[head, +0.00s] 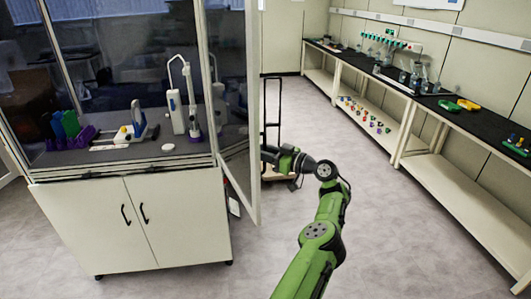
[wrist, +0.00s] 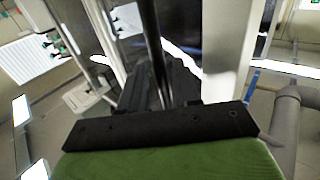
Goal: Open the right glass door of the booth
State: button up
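The booth (head: 125,165) stands at the left, glass above and white cabinet below. Its right glass door (head: 253,120) stands swung outward, its pale frame edge toward me. My gripper (head: 268,152) is just right of this frame, at about mid-height, and its fingertips are partly hidden there. In the wrist view, a dark upright bar (wrist: 156,45), apparently a door handle, runs down between the two dark fingers of my gripper (wrist: 160,88). A pale upright frame (wrist: 228,50) is just right of the fingers. I cannot tell whether the fingers touch the bar.
A black trolley frame (head: 272,88) stands behind my gripper. A long dark-topped bench (head: 432,105) with glassware and coloured items lines the right wall. Lab items, including a white stand (head: 190,95), sit inside the booth. The floor between booth and bench is mostly clear.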

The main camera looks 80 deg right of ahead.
jog(key=shift+s, duration=0.1)
jog(key=b+v, duration=0.2)
jog(key=v, duration=1.3)
jog(key=shift+s, duration=0.35)
